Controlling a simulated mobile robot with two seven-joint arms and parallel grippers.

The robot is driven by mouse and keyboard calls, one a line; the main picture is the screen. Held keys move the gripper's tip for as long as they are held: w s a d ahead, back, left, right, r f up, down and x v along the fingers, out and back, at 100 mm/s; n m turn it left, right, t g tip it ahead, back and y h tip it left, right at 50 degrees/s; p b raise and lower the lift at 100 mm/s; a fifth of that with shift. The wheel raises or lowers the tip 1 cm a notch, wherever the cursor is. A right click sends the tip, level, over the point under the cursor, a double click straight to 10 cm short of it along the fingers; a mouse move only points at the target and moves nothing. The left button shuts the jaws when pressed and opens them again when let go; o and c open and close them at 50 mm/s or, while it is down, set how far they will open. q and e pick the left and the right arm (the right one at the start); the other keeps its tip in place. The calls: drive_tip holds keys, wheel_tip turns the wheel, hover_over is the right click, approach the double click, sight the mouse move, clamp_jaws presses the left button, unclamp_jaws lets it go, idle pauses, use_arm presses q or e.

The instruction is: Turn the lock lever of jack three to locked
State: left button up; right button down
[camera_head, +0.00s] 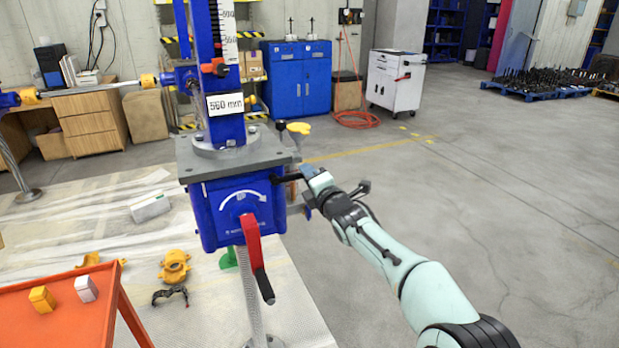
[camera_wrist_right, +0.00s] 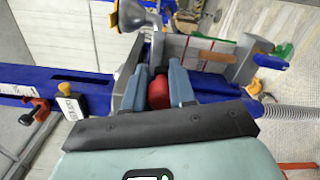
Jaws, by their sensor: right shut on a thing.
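The blue jack (camera_head: 238,205) stands upright at centre in the head view, with a grey top plate, a "560 mm" label (camera_head: 225,104) and a white curved arrow on its front. No jack number is readable. My right gripper (camera_head: 297,190) is at the jack's right side, just below the plate. In the right wrist view, its two fingers (camera_wrist_right: 160,88) are closed on a red part (camera_wrist_right: 160,93), apparently the lock lever. The fingers hide much of it, and its locked or unlocked position cannot be told. My left gripper is not in view.
A red crank with black grip (camera_head: 252,245) hangs on the jack's front. An orange tray table (camera_head: 70,310) stands front left. Yellow clamps (camera_head: 175,265) lie on the floor mat. Floor at right is clear.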

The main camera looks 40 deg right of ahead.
drive_tip(key=shift+f, duration=0.3)
drive_tip(key=c, duration=1.1)
unclamp_jaws()
drive_tip(key=shift+o, duration=0.6)
drive_tip(key=shift+r, duration=0.2)
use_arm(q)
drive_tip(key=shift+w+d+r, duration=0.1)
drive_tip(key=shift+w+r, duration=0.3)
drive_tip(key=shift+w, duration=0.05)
use_arm(e)
drive_tip(key=v, duration=1.3)
drive_tip(key=shift+s, duration=0.2)
drive_tip(key=shift+f, duration=0.15)
